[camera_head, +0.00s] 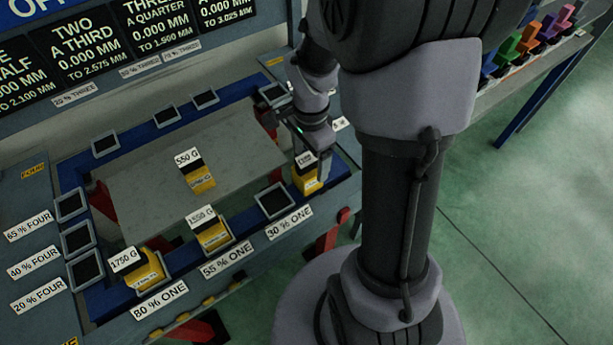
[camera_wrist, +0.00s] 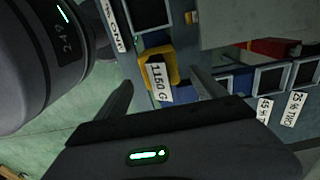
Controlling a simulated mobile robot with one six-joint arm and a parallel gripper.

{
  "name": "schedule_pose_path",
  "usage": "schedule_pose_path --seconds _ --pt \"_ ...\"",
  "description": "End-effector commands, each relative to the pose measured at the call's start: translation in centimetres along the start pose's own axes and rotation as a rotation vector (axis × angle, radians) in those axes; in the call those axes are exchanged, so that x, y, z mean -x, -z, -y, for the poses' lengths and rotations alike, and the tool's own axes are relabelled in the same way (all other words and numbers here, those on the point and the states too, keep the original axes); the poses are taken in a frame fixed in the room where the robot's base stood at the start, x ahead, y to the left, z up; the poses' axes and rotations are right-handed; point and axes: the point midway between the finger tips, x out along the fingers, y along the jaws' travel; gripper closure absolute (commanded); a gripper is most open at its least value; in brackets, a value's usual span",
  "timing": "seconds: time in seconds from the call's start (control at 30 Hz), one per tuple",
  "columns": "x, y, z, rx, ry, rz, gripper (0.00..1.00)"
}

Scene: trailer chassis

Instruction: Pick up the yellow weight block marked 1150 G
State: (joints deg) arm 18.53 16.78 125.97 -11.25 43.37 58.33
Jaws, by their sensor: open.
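The yellow weight block (camera_wrist: 173,66) with a white label reading 1150 G shows in the wrist view, just beyond my fingertips and roughly between them. In the head view the same yellow block (camera_head: 309,184) is at the right end of the front row, with its label partly hidden and too small to read surely. My gripper (camera_wrist: 160,84) is open, with one finger on each side of the label in the picture. In the head view my gripper (camera_head: 316,158) is above the block. I cannot tell whether the fingers touch it.
Other yellow blocks stand nearby: 550 G (camera_head: 202,182) on the grey plate (camera_head: 135,190), 1550 G (camera_head: 213,236) and 1750 G (camera_head: 147,272) on the front row. An empty dark pad (camera_head: 273,201) lies just left of the 1150 G block. Blue frame rails surround the plate.

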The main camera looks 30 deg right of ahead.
Motion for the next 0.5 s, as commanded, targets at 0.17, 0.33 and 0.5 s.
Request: schedule_pose_path --seconds 0.17,0.33,0.5 --pt "-1.8 -0.2 0.0 0.002 0.0 0.0 0.2" --pt "-5.3 -0.7 -0.1 0.002 -0.001 0.001 0.2" --pt "-6.0 -0.6 -0.1 0.001 0.001 0.0 0.2"
